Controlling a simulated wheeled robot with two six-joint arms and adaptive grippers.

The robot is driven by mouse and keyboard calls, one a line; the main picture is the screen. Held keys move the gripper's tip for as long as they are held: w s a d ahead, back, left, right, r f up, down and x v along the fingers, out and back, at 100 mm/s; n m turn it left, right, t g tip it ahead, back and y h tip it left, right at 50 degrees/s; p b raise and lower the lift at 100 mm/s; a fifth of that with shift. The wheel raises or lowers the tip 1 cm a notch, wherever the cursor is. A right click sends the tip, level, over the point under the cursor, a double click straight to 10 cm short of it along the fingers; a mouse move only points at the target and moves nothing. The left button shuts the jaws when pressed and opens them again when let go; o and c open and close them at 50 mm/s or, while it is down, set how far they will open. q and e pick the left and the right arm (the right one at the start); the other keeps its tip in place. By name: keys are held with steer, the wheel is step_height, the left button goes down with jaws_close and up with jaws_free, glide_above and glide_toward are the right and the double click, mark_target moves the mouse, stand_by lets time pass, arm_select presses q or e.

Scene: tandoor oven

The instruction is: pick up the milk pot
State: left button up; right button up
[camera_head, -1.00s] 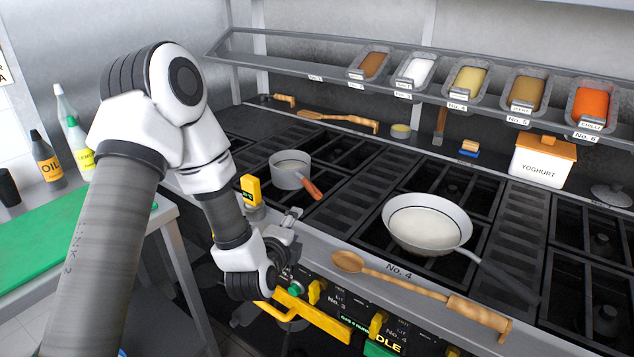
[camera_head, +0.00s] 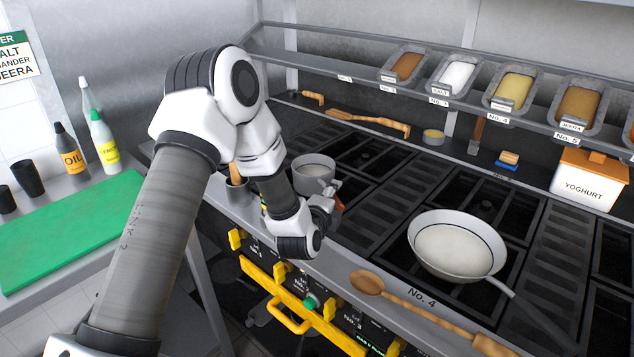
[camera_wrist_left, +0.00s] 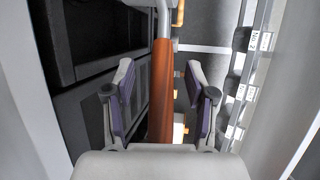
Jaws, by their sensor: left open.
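The milk pot (camera_head: 312,170) is a small grey pot with pale contents and an orange-brown handle. It stands on the stove left of the white pan. My left gripper (camera_head: 331,192) is at the pot's handle side and partly hides the handle. In the left wrist view, the handle (camera_wrist_left: 162,95) runs upright between the two open fingers of my left gripper (camera_wrist_left: 159,80), with a gap on each side. The pot's bowl is not clear in that view. My right gripper is not in view.
A white pan (camera_head: 452,250) stands on the stove to the right. A wooden spoon (camera_head: 420,312) lies along the front edge. A yoghurt box (camera_head: 590,180) stands at the back right, under the shelf with spice trays. A green board (camera_head: 70,232) lies at the left.

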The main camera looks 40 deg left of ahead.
arm_select(q)
steer(key=shift+d+r, duration=0.1)
steer(key=c, duration=0.4)
jaws_close()
steer(key=shift+r, duration=0.1)
step_height(320, 180, up, 10)
steer(key=shift+f, duration=0.1)
